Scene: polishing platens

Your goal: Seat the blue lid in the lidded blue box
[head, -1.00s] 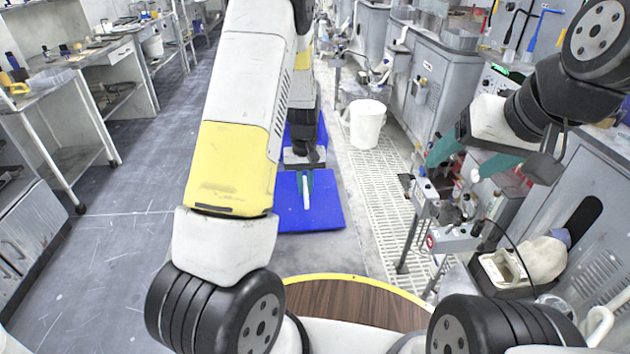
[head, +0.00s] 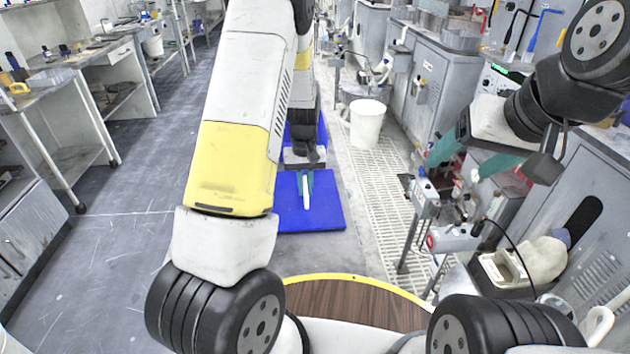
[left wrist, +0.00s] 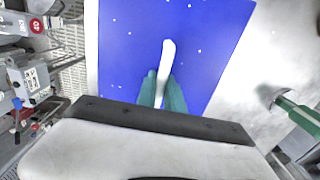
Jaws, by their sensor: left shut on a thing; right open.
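The blue lid (head: 325,215) shows in the head view as a flat blue panel below my left gripper. A thin white bar (left wrist: 165,62) stands out from the panel, which fills the middle of the left wrist view (left wrist: 125,45). My left gripper (head: 306,186) has its green fingers shut on this white bar; they also show in the left wrist view (left wrist: 162,90). More blue (head: 323,132) shows farther back behind my left arm; I cannot tell whether it is the box. My right gripper (head: 470,165) is open and empty, beside the machines on the right.
Grey machines (head: 430,85) line the right side, with valves and hoses (head: 450,235) below my right gripper. A white bucket (head: 367,125) stands on the floor grating (head: 385,190). Shelves (head: 75,155) stand on the left. The grey floor (head: 130,230) between is clear.

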